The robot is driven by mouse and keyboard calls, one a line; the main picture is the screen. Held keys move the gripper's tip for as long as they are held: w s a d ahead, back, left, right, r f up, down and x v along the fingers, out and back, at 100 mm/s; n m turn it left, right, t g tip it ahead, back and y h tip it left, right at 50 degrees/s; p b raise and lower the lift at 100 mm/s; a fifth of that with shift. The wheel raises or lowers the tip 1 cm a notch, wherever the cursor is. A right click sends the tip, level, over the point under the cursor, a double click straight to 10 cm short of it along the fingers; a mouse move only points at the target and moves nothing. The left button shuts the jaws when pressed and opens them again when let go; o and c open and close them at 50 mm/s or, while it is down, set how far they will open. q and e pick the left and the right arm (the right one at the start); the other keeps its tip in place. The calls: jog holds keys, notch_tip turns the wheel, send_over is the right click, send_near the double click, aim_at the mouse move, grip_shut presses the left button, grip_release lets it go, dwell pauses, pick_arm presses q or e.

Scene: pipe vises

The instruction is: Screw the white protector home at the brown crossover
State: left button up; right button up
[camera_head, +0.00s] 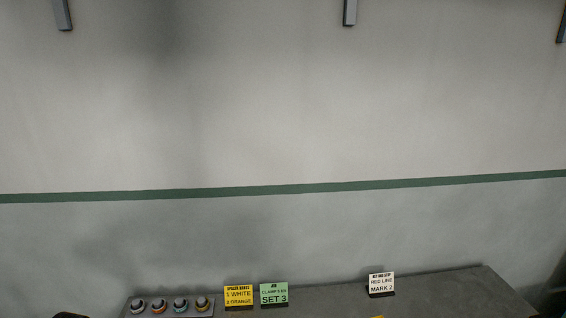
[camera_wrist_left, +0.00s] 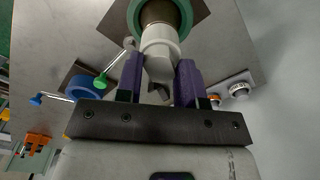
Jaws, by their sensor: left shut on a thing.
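In the left wrist view, my left gripper (camera_wrist_left: 160,66) has its two purple fingers shut on the white protector (camera_wrist_left: 160,37). The protector's far end meets the brown crossover (camera_wrist_left: 159,12), which sits inside a green ring (camera_wrist_left: 186,14) at the top of the view. The two look lined up, but how far the protector is threaded on cannot be told. The lower part of the protector is partly hidden between the fingers. My right gripper is in neither view. The crossover and protector do not show in the head view.
A blue ring-shaped vise (camera_wrist_left: 84,88) with green-tipped and blue-tipped handles stands left of the gripper. An orange piece (camera_wrist_left: 36,140) is at lower left. In the head view, a rack (camera_head: 170,312) holds several ringed caps beside yellow, green and white signs; the bench (camera_head: 440,288) is bare at right.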

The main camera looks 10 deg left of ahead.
pick_arm(q)
jog(key=m, duration=0.3)
jog(key=shift+m, duration=0.3)
jog(key=m, duration=0.4)
jog(key=shift+b, duration=0.3)
jog(key=m, duration=0.4)
jog(key=shift+b, duration=0.3)
jog(key=shift+m, duration=1.4)
jog(key=o, duration=0.9)
jog(key=shift+o, duration=0.2)
